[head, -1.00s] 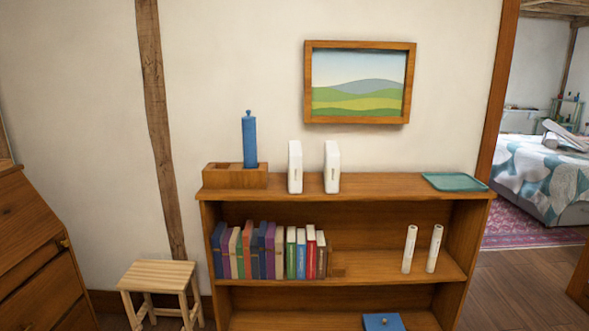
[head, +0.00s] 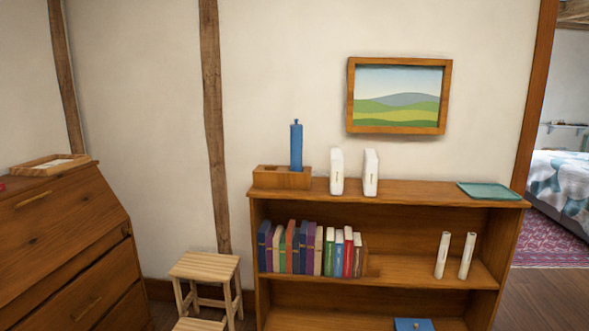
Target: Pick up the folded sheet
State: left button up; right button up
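I cannot make out a folded sheet for certain. A small flat white thing (head: 62,162) lies in a wooden tray (head: 22,171) on top of the slant-front wooden desk (head: 62,225) at the left; it is too small to tell whether it is a folded sheet. Neither of my grippers is in view.
A wooden bookcase (head: 400,190) stands against the wall with books (head: 305,250), white boxes (head: 337,172), a blue cylinder (head: 296,146) in a wooden holder and a teal tray (head: 488,190). A wooden step stool (head: 205,267) stands between desk and bookcase. A doorway at right shows a bed (head: 565,182).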

aim_at(337, 161)
jog(key=u, duration=0.7)
jog(key=i, duration=2.6)
jog(key=z, duration=0.95)
